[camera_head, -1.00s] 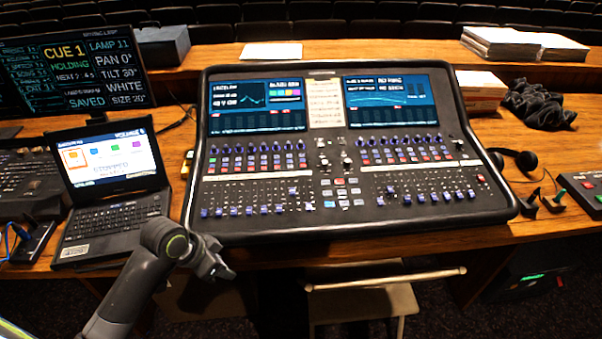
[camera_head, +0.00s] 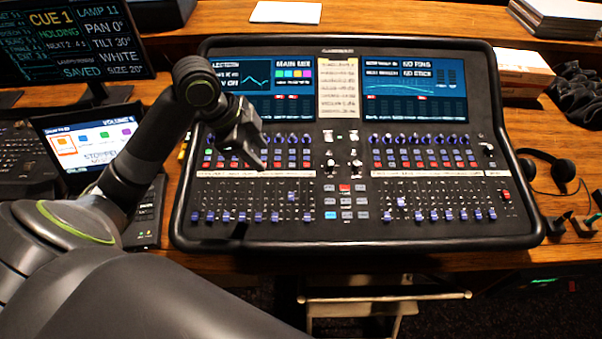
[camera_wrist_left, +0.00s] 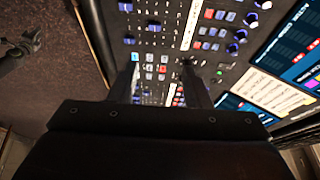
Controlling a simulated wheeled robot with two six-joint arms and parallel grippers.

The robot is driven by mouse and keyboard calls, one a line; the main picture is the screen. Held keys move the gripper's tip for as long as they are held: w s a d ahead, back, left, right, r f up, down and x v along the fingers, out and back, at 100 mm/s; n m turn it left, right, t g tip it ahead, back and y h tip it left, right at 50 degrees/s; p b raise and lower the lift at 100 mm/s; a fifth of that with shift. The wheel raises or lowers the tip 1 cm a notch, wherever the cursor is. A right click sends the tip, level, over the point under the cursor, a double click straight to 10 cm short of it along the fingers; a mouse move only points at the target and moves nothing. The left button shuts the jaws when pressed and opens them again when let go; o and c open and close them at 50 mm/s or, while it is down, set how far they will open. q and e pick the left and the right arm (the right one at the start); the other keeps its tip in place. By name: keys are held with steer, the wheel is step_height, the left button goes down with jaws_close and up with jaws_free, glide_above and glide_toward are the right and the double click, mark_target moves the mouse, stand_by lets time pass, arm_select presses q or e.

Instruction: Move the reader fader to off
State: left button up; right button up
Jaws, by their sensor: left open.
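The mixing desk (camera_head: 340,240) has two banks of blue-capped faders. In the left bank, one cap (camera_head: 292,196) stands higher than the low row beside it. In the right bank, one cap (camera_head: 402,202) also stands a little higher. The labels are too small to read, so I cannot tell which is the reader fader. My left gripper (camera_head: 258,160) hangs over the desk's left half, above the knobs and buttons, hiding some of them. In the left wrist view my left gripper (camera_wrist_left: 160,85) is open and empty, with buttons showing between its fingers.
A laptop (camera_head: 95,140) stands left of the desk, partly behind my arm. Headphones (camera_head: 550,168) lie to the right, and a stool (camera_head: 385,297) stands in front. A dark arm-like shape at the left wrist view's left edge may be my right gripper (camera_wrist_left: 22,48).

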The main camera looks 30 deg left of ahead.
arm_select(q)
glide_toward(294, 196)
steer(key=x, duration=0.7)
steer(key=shift+f, duration=0.35)
jaws_close()
